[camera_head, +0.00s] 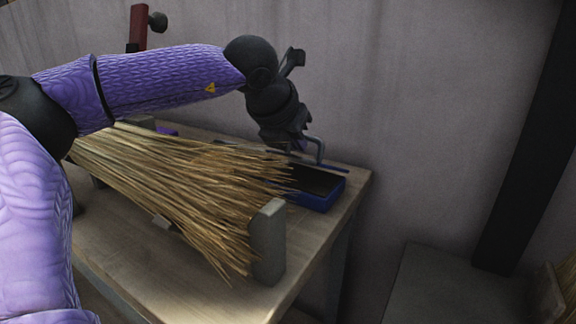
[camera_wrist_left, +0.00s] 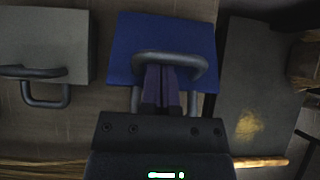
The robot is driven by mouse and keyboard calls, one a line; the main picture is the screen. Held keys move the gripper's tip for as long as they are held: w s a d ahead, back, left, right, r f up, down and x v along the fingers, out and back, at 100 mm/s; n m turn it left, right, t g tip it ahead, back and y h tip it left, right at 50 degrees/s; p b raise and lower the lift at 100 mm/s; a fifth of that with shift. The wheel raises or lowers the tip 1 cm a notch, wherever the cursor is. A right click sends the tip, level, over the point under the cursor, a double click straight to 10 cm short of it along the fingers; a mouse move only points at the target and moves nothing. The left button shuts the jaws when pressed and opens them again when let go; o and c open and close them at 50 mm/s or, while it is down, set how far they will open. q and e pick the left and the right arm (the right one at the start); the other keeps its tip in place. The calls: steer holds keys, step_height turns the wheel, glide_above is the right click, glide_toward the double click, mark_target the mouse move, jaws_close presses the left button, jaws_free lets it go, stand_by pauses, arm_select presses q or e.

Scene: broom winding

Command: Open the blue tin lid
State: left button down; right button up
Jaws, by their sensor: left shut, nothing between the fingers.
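The blue tin (camera_head: 318,201) stands at the right end of the wooden bench in the head view, with a dark inside surface showing. Its blue lid (camera_head: 306,162) shows as a thin edge at the back of the tin, under a grey loop handle (camera_head: 318,148). The wrist view shows the blue lid (camera_wrist_left: 125,40) from above, with the handle (camera_wrist_left: 196,62) across it. My left gripper (camera_head: 298,145) is at the handle, fingers pointing down. Its purple fingers (camera_wrist_left: 162,85) are closed together inside the handle's loop, gripping nothing. My right gripper is out of view.
A large bundle of straw (camera_head: 185,185) lies on the bench (camera_head: 200,295) left of the tin, near a grey upright block (camera_head: 268,240). A grey lid with a handle (camera_wrist_left: 40,40) sits left of the blue lid. The wall is close behind.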

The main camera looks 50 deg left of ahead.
arm_select(q)
steer(key=w+r+p, duration=0.1)
steer(key=w+a+r+p, duration=0.1)
steer(key=shift+w+r+p, duration=0.25)
steer(key=shift+r+p, duration=0.1)
steer(key=shift+p, duration=0.05)
steer(key=w+g+p, duration=0.1)
steer(key=p, duration=0.1)
steer(key=w+r+g+p, duration=0.1)
steer(key=p, duration=0.1)
steer(key=shift+a+h, duration=0.2)
steer(key=shift+h, duration=0.1)
steer(key=p, duration=0.1)
steer(key=w+g+p, duration=0.1)
steer(key=g+p, duration=0.1)
steer(key=shift+w+a+f+h, duration=0.3)
steer(key=shift+w+f, duration=0.05)
steer(key=shift+p, duration=0.35)
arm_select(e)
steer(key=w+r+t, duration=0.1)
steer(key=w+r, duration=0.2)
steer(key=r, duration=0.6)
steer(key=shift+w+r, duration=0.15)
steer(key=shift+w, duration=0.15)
arm_select(q)
steer(key=shift+w, duration=0.1)
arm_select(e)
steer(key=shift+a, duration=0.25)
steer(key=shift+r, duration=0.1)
